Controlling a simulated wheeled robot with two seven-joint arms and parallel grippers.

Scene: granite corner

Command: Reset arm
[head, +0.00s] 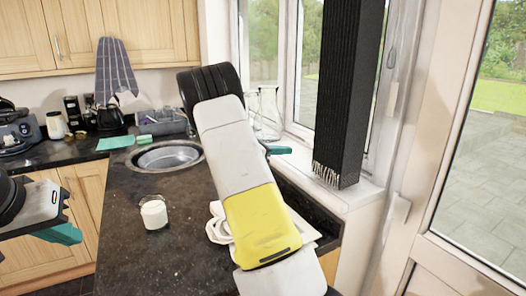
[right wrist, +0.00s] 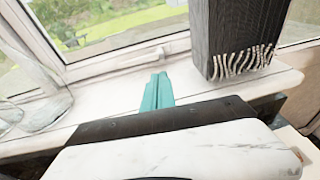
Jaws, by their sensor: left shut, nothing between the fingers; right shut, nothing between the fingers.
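My right arm rises from the bottom centre of the head view, with white and yellow links, over the dark counter. The teal fingers of my right gripper (head: 279,150) show just past the arm, in front of the window. In the right wrist view my right gripper (right wrist: 158,92) is shut and empty, its fingers together and pointing at the white window sill (right wrist: 95,97). My left gripper (head: 62,234) is at the left edge of the head view, shut and empty, in front of the wooden cabinets. My left arm is mostly out of frame.
A white cup (head: 154,214) stands on the dark counter (head: 125,245), near a round sink (head: 168,157). A tall black ribbed object (head: 347,90) and glass jugs (head: 265,115) are by the window.

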